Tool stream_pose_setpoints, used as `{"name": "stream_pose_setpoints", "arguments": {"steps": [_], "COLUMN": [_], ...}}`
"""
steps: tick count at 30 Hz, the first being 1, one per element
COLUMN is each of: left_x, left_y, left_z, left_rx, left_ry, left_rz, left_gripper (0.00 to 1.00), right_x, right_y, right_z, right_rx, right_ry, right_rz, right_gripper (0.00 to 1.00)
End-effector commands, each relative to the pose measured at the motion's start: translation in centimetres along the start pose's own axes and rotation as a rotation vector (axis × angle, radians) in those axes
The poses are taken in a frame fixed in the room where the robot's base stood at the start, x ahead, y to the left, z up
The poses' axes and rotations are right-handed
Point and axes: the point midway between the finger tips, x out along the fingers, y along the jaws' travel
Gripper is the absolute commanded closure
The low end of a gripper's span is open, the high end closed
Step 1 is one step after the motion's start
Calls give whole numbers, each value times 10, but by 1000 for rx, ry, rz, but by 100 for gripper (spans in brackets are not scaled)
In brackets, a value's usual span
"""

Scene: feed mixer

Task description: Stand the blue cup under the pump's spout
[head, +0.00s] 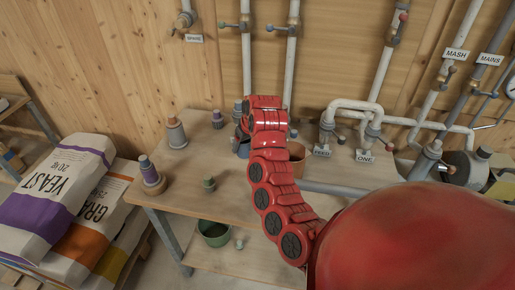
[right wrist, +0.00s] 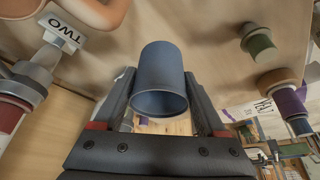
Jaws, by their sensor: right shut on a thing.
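The blue cup (right wrist: 160,72) is between the two dark fingers of my right gripper (right wrist: 160,88) in the right wrist view, which is shut on it. That view is upside down, so the cup looks upright, its rim towards the bottom of the picture. In the head view only a slice of the blue cup (head: 243,149) shows beside my red arm, over the workbench; I cannot tell if it touches the bench. My arm hides most of the gripper there. I cannot make out for certain which fitting is the pump's spout. My left gripper is not in view.
The workbench (head: 205,160) holds several capped pieces at its left, including a purple-topped one (head: 150,172) and a small green one (head: 209,184). An orange pot (head: 297,155) stands just right of my arm. Labelled pipes (head: 366,136) fill the right. Feed sacks (head: 55,185) lie left.

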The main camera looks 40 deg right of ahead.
Motion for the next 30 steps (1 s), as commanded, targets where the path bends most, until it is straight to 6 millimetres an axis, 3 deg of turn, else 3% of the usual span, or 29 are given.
{"name": "stream_pose_setpoints", "arguments": {"steps": [3, 16, 28, 29, 30], "left_x": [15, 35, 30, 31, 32], "left_y": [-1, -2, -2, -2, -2], "left_z": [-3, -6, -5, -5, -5], "left_rx": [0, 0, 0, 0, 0], "left_ry": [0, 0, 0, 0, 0], "left_rz": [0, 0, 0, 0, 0], "left_gripper": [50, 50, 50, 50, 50], "right_x": [18, 70, 79, 78, 78], "right_y": [-2, -1, -1, -1, -1], "right_z": [9, 30, 33, 33, 32], "right_rx": [0, -2, -2, -2, -2], "right_ry": [-8, -5, 0, 0, 0], "right_rz": [-5, -1, 0, 0, 0], "right_gripper": [79, 79, 79, 21, 14]}}
